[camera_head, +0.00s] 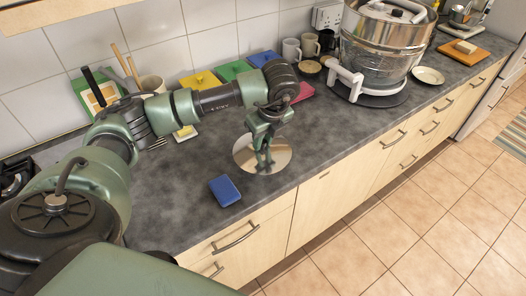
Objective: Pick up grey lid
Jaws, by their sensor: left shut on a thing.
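The grey lid (243,153) is a round, shiny disc on the dark worktop, near its front edge. My left gripper (264,160) points straight down over the middle of the lid. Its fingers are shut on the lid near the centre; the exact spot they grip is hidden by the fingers. The lid looks flat and at or very close to the worktop; I cannot tell whether there is a gap under it. My right gripper is not in view.
A blue sponge-like block (224,190) lies in front of the lid. A large glass and steel cooker (378,50) stands to the right. Coloured boards, mugs (291,50) and utensils line the wall. The worktop between lid and cooker is clear.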

